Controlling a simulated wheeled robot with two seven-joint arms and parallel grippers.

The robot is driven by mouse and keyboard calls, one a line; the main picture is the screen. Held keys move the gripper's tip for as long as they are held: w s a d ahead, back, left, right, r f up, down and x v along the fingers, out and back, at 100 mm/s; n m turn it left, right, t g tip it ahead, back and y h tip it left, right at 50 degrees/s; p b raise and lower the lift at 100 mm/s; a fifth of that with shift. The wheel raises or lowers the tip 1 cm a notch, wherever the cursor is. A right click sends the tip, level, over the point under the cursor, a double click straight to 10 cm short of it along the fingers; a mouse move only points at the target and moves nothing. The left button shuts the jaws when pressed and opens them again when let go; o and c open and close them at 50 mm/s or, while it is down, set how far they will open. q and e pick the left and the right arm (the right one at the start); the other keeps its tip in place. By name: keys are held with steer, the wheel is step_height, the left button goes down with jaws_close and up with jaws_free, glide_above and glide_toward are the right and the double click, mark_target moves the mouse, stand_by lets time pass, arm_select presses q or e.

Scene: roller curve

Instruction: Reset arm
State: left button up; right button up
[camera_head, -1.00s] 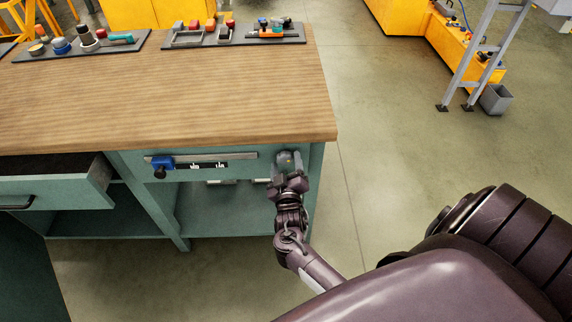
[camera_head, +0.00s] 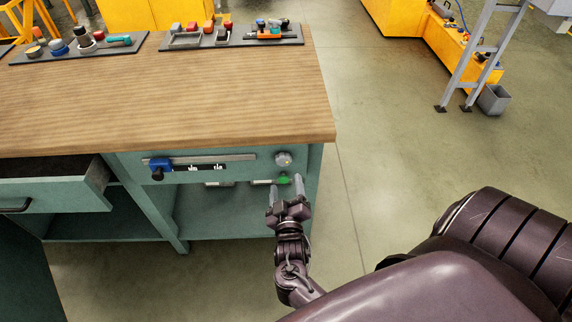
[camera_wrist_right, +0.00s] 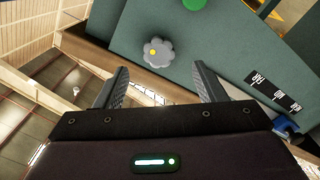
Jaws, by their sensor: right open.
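My right gripper (camera_head: 287,187) is open and empty, below and in front of a grey round knob (camera_head: 284,159) on the green bench front. In the right wrist view the knob (camera_wrist_right: 157,53), lobed with a yellow dot, sits ahead of the spread fingertips (camera_wrist_right: 160,70), apart from them. A bright green round part (camera_head: 284,179) lies just below the knob, partly beside the fingers, and also shows at the top of the wrist view (camera_wrist_right: 193,4). My left gripper is not in view.
A slide rail (camera_head: 212,160) with a blue handle (camera_head: 158,165) is left of the knob. An open drawer (camera_head: 60,190) juts out further left. The wooden benchtop (camera_head: 170,90) carries trays of small parts at the back.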

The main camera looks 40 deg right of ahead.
steer(key=s+a+f+n+g+y, duration=0.1)
steer(key=s+a+f+g+y, duration=0.15)
steer(key=f, duration=0.55)
steer(key=s+a+f+g+y, duration=0.1)
steer(key=s+a+f+y, duration=0.15)
steer(key=f, duration=0.55)
steer(key=s+a+f+n+g+y, duration=0.15)
steer(key=s+f, duration=0.25)
steer(key=f, duration=0.4)
steer(key=s+f+g+y, duration=0.1)
steer(key=s+f+g, duration=0.2)
steer(key=s, duration=0.6)
steer(key=s+f+g, duration=0.3)
steer(key=s+f, duration=0.4)
steer(key=s, duration=0.2)
steer(key=s+f+g+y, duration=0.1)
steer(key=s+f+g, duration=0.2)
steer(key=s+f, duration=0.3)
steer(key=s+m, duration=0.1)
steer(key=s, duration=0.2)
steer(key=shift+s+d+y, duration=0.15)
steer(key=shift+y, duration=0.2)
